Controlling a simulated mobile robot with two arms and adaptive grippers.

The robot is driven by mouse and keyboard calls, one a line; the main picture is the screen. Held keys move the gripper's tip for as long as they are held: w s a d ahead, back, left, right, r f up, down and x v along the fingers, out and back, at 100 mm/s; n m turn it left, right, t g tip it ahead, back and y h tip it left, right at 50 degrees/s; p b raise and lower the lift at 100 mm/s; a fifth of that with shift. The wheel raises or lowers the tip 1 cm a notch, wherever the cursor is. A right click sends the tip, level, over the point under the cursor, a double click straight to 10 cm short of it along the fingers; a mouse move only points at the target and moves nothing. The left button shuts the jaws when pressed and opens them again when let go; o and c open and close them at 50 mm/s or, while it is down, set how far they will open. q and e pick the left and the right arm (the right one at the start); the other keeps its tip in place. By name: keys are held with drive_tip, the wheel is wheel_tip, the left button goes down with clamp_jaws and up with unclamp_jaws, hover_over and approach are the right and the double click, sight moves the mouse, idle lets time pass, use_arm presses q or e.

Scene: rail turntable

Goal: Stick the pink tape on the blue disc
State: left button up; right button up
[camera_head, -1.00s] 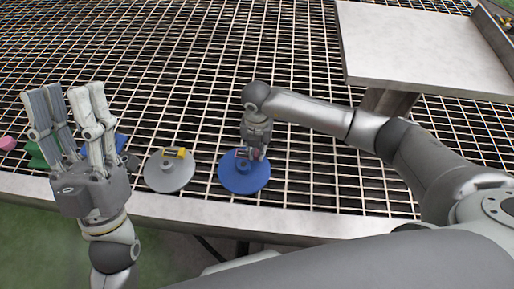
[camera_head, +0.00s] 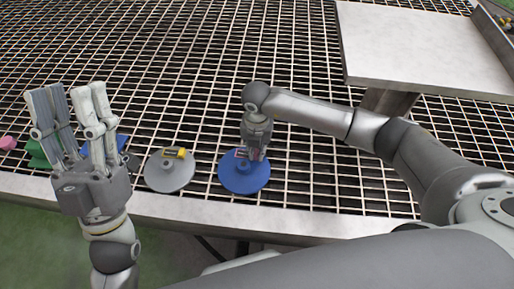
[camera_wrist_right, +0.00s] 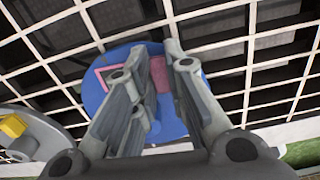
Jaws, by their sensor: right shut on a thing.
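The blue disc (camera_head: 245,179) lies on the grating near the table's front edge, with a round hub in its middle. My right gripper (camera_head: 251,156) is low over the disc's far part. In the right wrist view its fingers (camera_wrist_right: 170,100) are shut on the pink tape (camera_wrist_right: 161,75), which shows between them over the blue disc (camera_wrist_right: 93,97). A pink rectangular outline (camera_wrist_right: 103,72) shows on the disc beside the fingers. I cannot tell whether the tape touches the disc. My left gripper (camera_head: 68,92) is open and empty, fingers up, at the left.
A grey disc (camera_head: 168,177) with a yellow piece (camera_head: 175,152) on it lies left of the blue disc. Pink (camera_head: 8,143), green (camera_head: 38,158) and blue (camera_head: 121,142) pieces lie farther left. A raised pale plate (camera_head: 425,50) stands at the back right. The grating behind the discs is clear.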

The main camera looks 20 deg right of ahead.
drive_tip(key=shift+s+f, duration=0.1)
drive_tip(key=shift+f, duration=0.05)
idle(1.1)
drive_tip(key=o, duration=0.8)
drive_tip(key=shift+c, duration=0.2)
